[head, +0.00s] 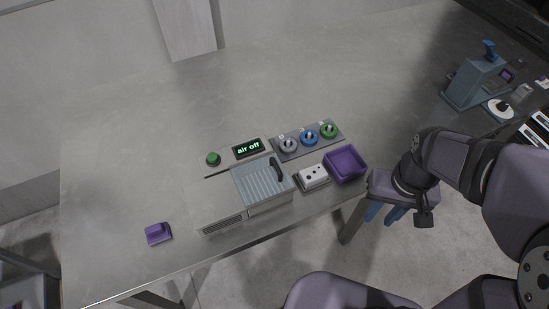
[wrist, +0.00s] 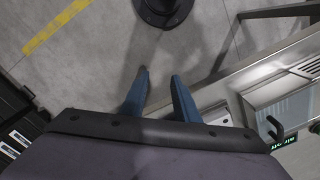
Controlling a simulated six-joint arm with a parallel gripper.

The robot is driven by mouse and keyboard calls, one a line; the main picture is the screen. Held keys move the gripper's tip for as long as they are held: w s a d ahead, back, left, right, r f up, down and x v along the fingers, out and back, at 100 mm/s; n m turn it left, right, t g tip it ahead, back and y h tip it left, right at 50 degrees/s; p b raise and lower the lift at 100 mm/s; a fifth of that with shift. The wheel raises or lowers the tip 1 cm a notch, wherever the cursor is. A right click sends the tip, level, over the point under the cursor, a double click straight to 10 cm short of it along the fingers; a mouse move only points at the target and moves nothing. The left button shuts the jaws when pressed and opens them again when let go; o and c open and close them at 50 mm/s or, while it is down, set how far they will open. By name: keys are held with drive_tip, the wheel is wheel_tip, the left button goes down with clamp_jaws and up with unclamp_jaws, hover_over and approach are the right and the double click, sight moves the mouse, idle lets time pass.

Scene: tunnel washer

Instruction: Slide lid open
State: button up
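The lid (head: 258,184) is a ribbed blue-grey panel on top of a grey metal box (head: 218,206) on the table. A dark curved handle (head: 277,169) stands near the lid's right edge. In the wrist view, the lid (wrist: 292,108) and its handle (wrist: 274,127) show at the right edge. My gripper (head: 384,213) is off the table's front right corner, to the right of the lid and well apart from it. In the wrist view, its two blue fingers (wrist: 160,80) are spread with nothing between them.
A purple bin (head: 345,164) and a white block with dark holes (head: 313,176) stand right of the box. Behind are grey, blue and green knobs (head: 309,136), an "air off" display (head: 249,148) and a green button (head: 213,158). A purple block (head: 157,232) lies left.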

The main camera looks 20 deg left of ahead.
drive_tip(key=w+a+r+n+p, duration=0.1)
drive_tip(key=w+a+r+n, duration=0.35)
drive_tip(key=a, duration=0.75)
drive_tip(key=n+g+y+p, duration=0.1)
drive_tip(key=n, duration=0.2)
approach(276, 163)
drive_tip(key=shift+s+a+f+p, duration=0.15)
drive_tip(key=shift+f+p, duration=0.2)
drive_tip(key=shift+f, duration=0.85)
drive_tip(key=shift+s+a+f+p, duration=0.15)
drive_tip(key=shift+f+p, duration=0.25)
drive_tip(key=shift+f, duration=0.8)
drive_tip(key=shift+s+a+f+p, duration=0.1)
drive_tip(key=shift+f+p, duration=0.25)
drive_tip(key=shift+f, duration=0.9)
clamp_jaws()
